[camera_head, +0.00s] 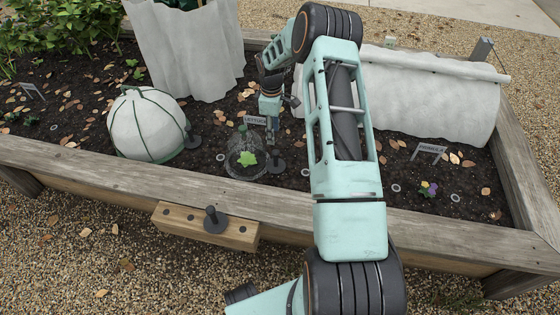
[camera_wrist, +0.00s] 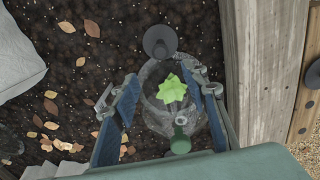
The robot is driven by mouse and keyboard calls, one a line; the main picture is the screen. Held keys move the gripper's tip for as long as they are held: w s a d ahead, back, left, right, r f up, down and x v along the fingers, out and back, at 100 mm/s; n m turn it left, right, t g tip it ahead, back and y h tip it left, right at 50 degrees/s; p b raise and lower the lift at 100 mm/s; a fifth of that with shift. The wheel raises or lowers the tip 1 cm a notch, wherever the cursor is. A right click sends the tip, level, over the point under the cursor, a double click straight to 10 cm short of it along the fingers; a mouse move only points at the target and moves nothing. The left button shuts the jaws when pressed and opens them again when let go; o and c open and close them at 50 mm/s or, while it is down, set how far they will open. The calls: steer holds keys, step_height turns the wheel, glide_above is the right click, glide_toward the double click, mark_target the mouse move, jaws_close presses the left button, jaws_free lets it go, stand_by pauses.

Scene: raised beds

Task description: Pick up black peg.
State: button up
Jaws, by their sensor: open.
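Several black pegs are in view. One stands upright in a wooden block (camera_head: 213,218) on the bed's front edge. Another is in the soil beside the white dome (camera_head: 192,138). A third is in the soil right of the clear cloche (camera_head: 275,163); a black peg (camera_wrist: 160,42) also shows above the cloche in the wrist view.
The clear cloche (camera_head: 236,168) covers a bright green plant (camera_head: 247,158). A white dome (camera_head: 140,125), fabric cover (camera_head: 195,50) and white tunnel (camera_head: 430,95) stand in the bed. The timber front edge (camera_head: 120,180) borders it. A small label (camera_head: 255,120) stands behind the cloche.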

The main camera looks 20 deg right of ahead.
mark_target(276, 151)
step_height(276, 151, down, 6)
steer(key=shift+s+r+b, duration=0.1)
steer(key=shift+b, duration=0.6)
steer(key=f, duration=0.1)
steer(key=f+b, duration=0.1)
steer(key=f, duration=0.1)
steer(key=f+b, duration=0.1)
steer(key=f, duration=0.1)
steer(key=shift+s+d+f, duration=0.2)
steer(key=shift+s+d, duration=0.05)
steer(key=shift+d, duration=0.05)
steer(key=shift+r, duration=0.1)
jaws_close()
